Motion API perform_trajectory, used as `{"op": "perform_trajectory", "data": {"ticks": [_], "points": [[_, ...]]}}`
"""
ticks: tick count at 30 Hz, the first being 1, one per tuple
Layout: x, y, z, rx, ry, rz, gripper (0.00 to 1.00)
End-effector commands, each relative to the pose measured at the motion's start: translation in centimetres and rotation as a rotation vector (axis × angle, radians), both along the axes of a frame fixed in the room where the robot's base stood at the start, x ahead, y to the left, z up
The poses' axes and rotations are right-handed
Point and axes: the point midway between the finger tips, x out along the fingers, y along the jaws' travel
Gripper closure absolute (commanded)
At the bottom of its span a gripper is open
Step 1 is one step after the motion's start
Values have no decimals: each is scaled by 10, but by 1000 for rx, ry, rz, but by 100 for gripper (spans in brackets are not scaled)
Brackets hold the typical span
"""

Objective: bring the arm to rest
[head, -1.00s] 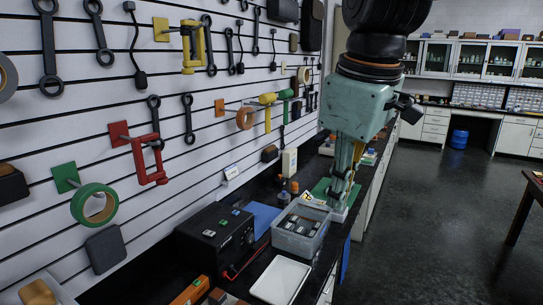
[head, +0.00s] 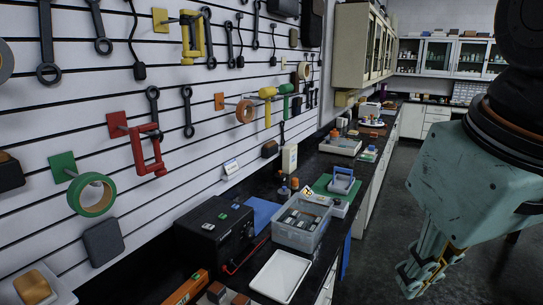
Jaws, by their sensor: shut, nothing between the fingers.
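My gripper (head: 428,275) hangs at the right of the head view, pointing down over the dark floor (head: 372,215), clear of the bench. Its fingers are shut with nothing held. My arm's green wrist housing fills the right edge of the view, and the rest of the arm runs out of the picture.
The black bench (head: 262,250) runs along the slatted tool wall (head: 205,100) at left. On it are a white tray (head: 280,276), a grey bin (head: 301,232) with dark items, a black box (head: 215,230) and a green mat (head: 322,184). Cabinets (head: 455,58) stand at the back.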

Motion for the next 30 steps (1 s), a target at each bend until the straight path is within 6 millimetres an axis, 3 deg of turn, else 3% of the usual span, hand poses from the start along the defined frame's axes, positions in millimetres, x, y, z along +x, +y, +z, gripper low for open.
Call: {"op": "perform_trajectory", "data": {"ticks": [6,12,30], "points": [[-34,-9,-21,33,-16,-127,100],[-51,-12,-33,52,-23,-196,100],[-55,-13,-35,57,-24,-212,100]]}}
